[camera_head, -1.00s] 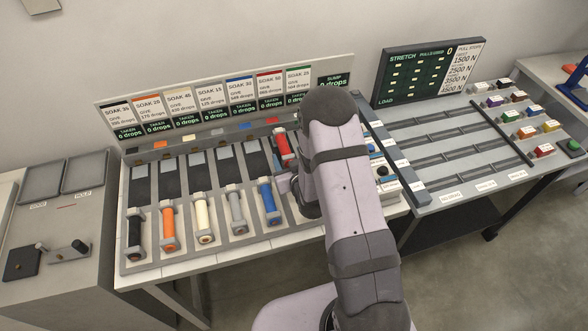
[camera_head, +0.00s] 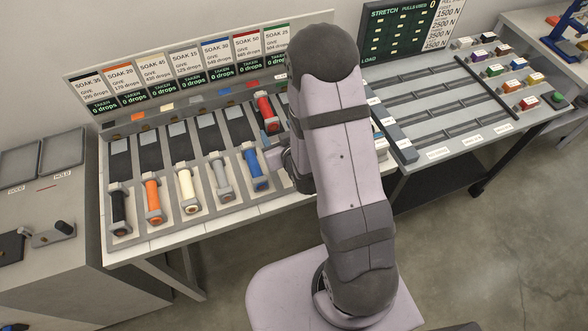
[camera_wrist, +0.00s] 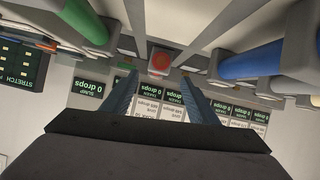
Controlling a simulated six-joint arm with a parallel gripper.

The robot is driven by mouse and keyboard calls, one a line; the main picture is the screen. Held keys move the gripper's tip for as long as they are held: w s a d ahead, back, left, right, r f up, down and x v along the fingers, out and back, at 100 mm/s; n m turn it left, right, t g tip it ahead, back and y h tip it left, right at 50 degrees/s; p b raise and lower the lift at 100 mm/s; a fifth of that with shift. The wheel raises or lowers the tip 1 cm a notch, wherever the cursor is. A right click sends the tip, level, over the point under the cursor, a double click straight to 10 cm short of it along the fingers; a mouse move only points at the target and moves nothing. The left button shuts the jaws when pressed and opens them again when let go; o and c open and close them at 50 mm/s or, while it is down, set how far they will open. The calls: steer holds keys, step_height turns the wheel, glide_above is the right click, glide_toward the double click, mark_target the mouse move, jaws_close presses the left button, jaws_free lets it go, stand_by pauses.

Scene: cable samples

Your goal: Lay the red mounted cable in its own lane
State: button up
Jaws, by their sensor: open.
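The red mounted cable (camera_head: 266,112) stands at the back end of the lane right of the blue cable, farther back than the other cables. In the wrist view a red round end (camera_wrist: 160,62) in a grey mount shows ahead of and between my fingers, apart from them. My gripper (camera_wrist: 160,92) is open, with nothing between its fingertips. In the head view my arm hides most of the gripper and the front of the red cable's lane.
A blue cable (camera_head: 255,167) lies just left of my gripper; it also shows at the right of the wrist view (camera_wrist: 250,62). A green cable (camera_wrist: 84,20) is at the wrist view's left. Grey, cream, orange and black cables fill lanes farther left. The sign board (camera_head: 180,77) stands behind.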

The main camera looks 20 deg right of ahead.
steer(key=shift+s+a+f+g, duration=0.15)
steer(key=shift+s+g, duration=0.35)
steer(key=shift+g, duration=0.4)
steer(key=s+g, duration=0.2)
steer(key=s, duration=0.1)
steer(key=s+r+g, duration=0.1)
steer(key=s+g, duration=0.1)
steer(key=s, duration=0.1)
steer(key=s+a+g, duration=0.1)
steer(key=s, duration=0.2)
steer(key=shift+s+a+r+m+g, duration=0.1)
steer(key=shift+s+r+m+g, duration=0.1)
steer(key=shift+m+g, duration=0.15)
steer(key=s+a+r+g, duration=0.1)
steer(key=s+r+g, duration=0.3)
steer(key=s, duration=0.9)
steer(key=shift+s+r+g, duration=0.2)
steer(key=shift+g, duration=0.45)
